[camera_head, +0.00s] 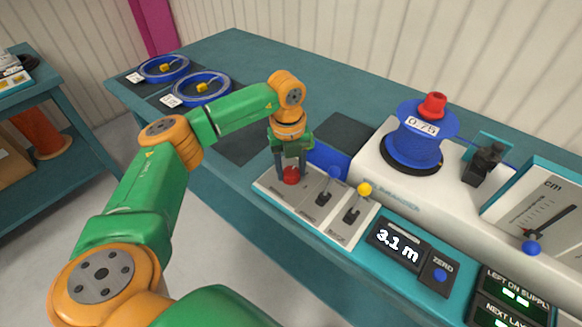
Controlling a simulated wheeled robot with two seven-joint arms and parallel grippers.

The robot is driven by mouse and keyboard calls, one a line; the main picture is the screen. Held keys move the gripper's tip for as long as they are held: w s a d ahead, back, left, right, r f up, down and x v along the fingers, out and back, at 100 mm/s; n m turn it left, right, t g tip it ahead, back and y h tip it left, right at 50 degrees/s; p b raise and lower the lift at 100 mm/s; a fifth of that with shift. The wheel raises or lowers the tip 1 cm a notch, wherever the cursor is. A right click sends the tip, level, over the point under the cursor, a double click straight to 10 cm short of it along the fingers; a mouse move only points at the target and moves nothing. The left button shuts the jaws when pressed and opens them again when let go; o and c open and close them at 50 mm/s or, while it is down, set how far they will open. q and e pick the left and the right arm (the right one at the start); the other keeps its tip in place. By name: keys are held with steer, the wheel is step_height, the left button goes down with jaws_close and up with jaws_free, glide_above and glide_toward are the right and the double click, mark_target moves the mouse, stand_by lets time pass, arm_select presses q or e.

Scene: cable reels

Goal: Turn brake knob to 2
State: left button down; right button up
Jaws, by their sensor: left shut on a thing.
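My left gripper (291,174) points down at the left end of the pale control panel (310,217). Its two dark fingers are shut on a red knob (291,176), one finger on each side. The fingers partly cover the knob. To its right on the same panel stand a lever with a blue ball (334,172) and a lever with a yellow ball (364,188). The panel's printing is too small to read, so I cannot tell a knob setting or which control is marked brake. My right gripper is not in view.
A blue reel (413,140) with a red cap (433,104) stands on the white machine right of the panel. A display (397,242) reads 3.1 m, beside a ZERO button (440,275). Two blue rings (201,89) (164,69) lie at the back left of the teal bench.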

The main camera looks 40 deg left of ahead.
mark_target(290, 171)
arm_select(q)
steer(key=m, duration=0.4)
steer(key=shift+m, duration=2.2)
steer(key=shift+c, duration=1.5)
jaws_free()
steer(key=shift+r, duration=0.1)
step_height(290, 171, up, 7)
steer(key=shift+a, duration=0.15)
